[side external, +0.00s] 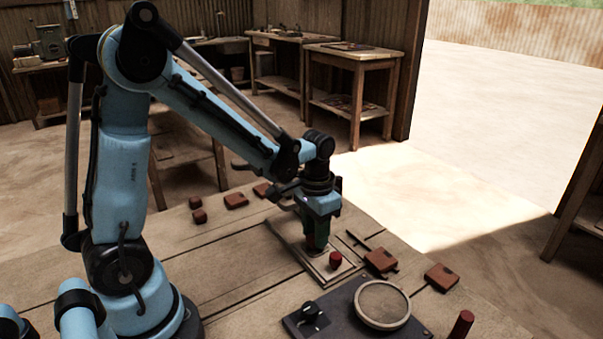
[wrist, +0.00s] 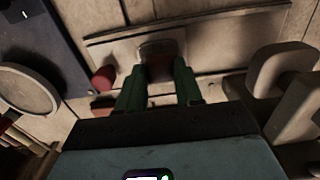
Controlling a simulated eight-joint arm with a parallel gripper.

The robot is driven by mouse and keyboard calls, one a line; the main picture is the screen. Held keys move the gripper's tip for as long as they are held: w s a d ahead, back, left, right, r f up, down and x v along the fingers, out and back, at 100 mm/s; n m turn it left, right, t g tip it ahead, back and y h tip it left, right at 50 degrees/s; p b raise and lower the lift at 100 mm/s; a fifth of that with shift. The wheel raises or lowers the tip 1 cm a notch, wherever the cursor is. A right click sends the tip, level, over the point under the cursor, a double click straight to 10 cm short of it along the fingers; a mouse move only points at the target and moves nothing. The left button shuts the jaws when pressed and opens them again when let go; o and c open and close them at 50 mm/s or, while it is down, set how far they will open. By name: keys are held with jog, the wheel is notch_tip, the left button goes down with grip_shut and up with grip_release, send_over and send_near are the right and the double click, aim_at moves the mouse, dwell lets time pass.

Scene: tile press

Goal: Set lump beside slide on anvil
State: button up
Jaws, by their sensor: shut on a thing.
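My gripper (side external: 316,244) points down over a pale rectangular plate (side external: 290,243) on the workbench. In the wrist view its green fingers (wrist: 159,88) are shut on a dark reddish lump (wrist: 159,67). The lump is partly hidden by the fingers and looks to be at or just above the plate; I cannot tell whether it touches. A small greyish block (wrist: 157,47) lies just beyond the lump. I cannot tell for sure which part is the slide and which the anvil.
A round rimmed dish (side external: 382,304) sits on a dark base with a black knob (side external: 312,314). Red-brown blocks (side external: 380,260), (side external: 441,277) lie to the right and others (side external: 236,200) behind. A red handle (side external: 461,323) stands at the front right.

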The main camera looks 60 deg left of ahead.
jog(key=shift+f, duration=0.15)
jog(key=o, duration=1)
jog(key=shift+f, duration=0.1)
jog(key=shift+o, duration=0.2)
notch_tip(320, 180, up, 12)
jog(key=s+d+f+t, duration=0.1)
jog(key=s+d+t, duration=0.3)
jog(key=s+t, duration=0.2)
jog(key=shift+t, duration=0.6)
jog(key=shift+f, duration=0.1)
